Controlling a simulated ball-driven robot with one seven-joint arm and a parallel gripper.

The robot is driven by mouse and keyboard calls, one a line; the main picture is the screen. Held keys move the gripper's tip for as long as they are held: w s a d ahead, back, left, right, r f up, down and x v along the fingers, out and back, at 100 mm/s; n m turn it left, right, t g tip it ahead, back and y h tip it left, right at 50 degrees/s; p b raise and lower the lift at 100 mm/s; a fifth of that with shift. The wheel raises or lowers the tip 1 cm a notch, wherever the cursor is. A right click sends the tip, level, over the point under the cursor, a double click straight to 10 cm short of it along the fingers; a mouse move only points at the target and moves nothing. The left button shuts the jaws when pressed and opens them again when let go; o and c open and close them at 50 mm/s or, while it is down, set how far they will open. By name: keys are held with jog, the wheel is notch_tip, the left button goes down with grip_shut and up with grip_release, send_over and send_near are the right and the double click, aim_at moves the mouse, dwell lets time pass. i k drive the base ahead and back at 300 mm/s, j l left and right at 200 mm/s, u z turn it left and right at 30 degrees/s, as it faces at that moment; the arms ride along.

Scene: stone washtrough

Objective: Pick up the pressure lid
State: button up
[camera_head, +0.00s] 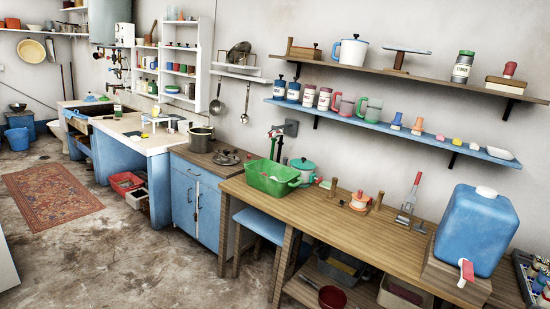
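A dark, round, lid-like piece (226,158) lies flat on the brown top of the blue cabinet (195,205), and it looks like the pressure lid. It is small in the head camera view, so its details are hard to tell. A grey-green pot (200,141) stands just behind it to the left. Another dark round lid-like thing (238,54) sits in the wire rack on the wall above; I cannot tell what it is. My gripper is not in view.
A green basin (271,178) stands right of the cabinet on the wooden bench (330,215). A blue water container (475,230) stands at the bench's right end. The rug (52,196) lies on the left floor. The stone floor before the cabinet is clear.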

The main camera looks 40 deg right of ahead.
aim_at(219, 159)
jog(key=i+l+z, duration=0.2)
jog(key=i, duration=0.25)
jog(key=i+l+z, duration=0.25)
jog(key=i, duration=0.15)
jog(key=i+l+z, duration=0.2)
jog(key=i, duration=0.25)
jog(key=i+l+z, duration=0.15)
jog(key=i, duration=2.1)
jog(key=j, duration=0.1)
